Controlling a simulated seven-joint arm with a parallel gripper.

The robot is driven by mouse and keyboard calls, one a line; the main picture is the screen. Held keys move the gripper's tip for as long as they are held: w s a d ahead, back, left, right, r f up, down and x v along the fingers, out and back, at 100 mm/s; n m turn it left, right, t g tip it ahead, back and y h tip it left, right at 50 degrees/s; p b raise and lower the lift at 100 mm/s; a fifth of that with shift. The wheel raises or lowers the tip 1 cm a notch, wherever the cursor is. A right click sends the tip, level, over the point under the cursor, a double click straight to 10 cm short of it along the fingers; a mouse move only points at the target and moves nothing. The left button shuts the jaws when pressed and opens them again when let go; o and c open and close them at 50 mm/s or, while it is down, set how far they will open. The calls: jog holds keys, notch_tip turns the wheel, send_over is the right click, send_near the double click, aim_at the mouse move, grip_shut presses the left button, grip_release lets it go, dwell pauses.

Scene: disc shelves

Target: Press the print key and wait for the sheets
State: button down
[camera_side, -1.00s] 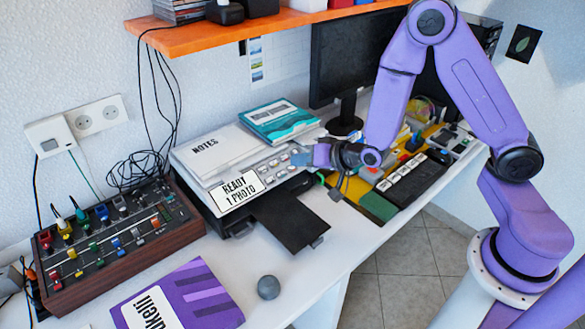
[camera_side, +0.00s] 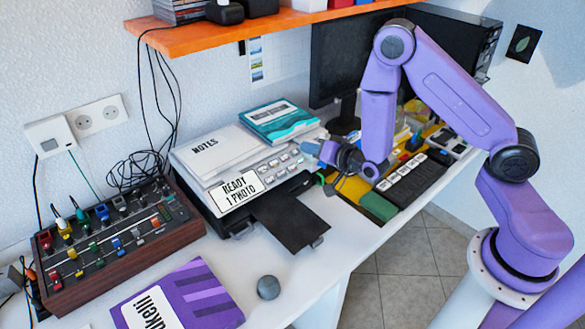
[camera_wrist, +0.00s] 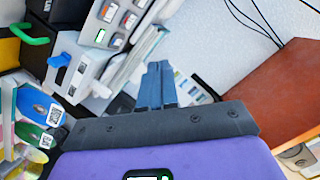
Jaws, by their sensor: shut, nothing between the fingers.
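The printer (camera_side: 205,180) is white with a dark base and stands in the middle of the desk. Its display (camera_side: 236,190) reads "READY 1 PHOTO". Several small keys sit on its control panel (camera_side: 268,173); their labels are too small to read in the side view. The black output tray (camera_side: 290,222) sticks out at the front, and no sheet shows on it. My gripper (camera_side: 308,150) is shut and empty, just off the panel's right end, apparently above it. Its blue fingers (camera_wrist: 156,85) are together in the wrist view. I cannot tell which key is the print key.
A notes pad and a teal book (camera_side: 280,122) lie on the printer. An orange shelf (camera_side: 250,30) hangs above. A monitor and cluttered trays are right.

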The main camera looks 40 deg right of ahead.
aim_at(292, 168)
jog(key=shift+w+f, duration=0.65)
jog(key=shift+f, duration=0.6)
jog(key=shift+w+f, duration=0.7)
jog(key=shift+f, duration=0.5)
jog(key=shift+w+f, duration=0.65)
jog(key=shift+f, duration=0.6)
jog(key=shift+w+f, duration=0.1)
jog(key=shift+f, duration=0.05)
jog(key=shift+w+f, duration=0.1)
jog(key=shift+f, duration=0.15)
jog(key=shift+w+f, duration=0.2)
jog(key=shift+f, duration=0.15)
jog(key=shift+r, duration=0.1)
jog(key=shift+s+r, duration=0.4)
jog(key=shift+r, duration=0.25)
